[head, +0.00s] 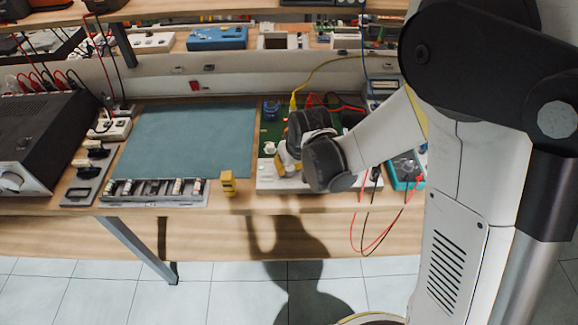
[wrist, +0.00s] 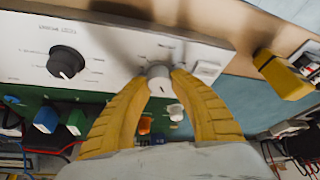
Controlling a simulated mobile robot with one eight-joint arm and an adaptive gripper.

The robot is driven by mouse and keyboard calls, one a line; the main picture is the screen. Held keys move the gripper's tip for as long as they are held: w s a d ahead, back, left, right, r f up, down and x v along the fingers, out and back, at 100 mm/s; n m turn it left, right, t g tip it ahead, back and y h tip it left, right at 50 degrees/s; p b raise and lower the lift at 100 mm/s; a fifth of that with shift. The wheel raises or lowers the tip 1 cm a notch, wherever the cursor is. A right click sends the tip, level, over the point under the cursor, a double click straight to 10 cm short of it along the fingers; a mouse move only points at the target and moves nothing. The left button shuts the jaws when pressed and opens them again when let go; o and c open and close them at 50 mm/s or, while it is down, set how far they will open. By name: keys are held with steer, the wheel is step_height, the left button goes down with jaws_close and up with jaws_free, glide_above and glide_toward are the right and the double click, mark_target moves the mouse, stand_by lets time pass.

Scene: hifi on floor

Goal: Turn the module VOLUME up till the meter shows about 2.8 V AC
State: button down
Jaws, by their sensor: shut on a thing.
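The module's white front panel (wrist: 125,50) fills the upper left of the wrist view, with its green board (wrist: 55,95) behind. A small light-coloured knob (wrist: 158,79) sits between the yellow fingers of my gripper (wrist: 159,72), which is shut on it. Its label is too blurred to read surely; I take it as the VOLUME knob. In the head view my gripper (head: 287,166) is at the module's front panel (head: 272,184), and my arm hides much of the module. A teal meter (head: 406,171) stands right of it, partly hidden by my arm; its reading cannot be seen.
A black TEST POINT selector (wrist: 66,63) and a white switch (wrist: 207,70) flank the held knob. A yellow block (head: 228,183) stands at the bench edge. Red and black leads (head: 383,236) hang over the edge. The green mat (head: 185,140) is clear.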

steer(key=m+h, duration=0.1)
steer(key=m, duration=0.1)
steer(key=shift+m+b, duration=0.3)
steer(key=m+h, duration=0.1)
steer(key=m, duration=0.1)
steer(key=shift+d+m, duration=0.1)
steer(key=shift+m, duration=0.3)
steer(key=c, duration=1.1)
jaws_free()
steer(key=v, duration=1.2)
steer(key=shift+s, duration=0.1)
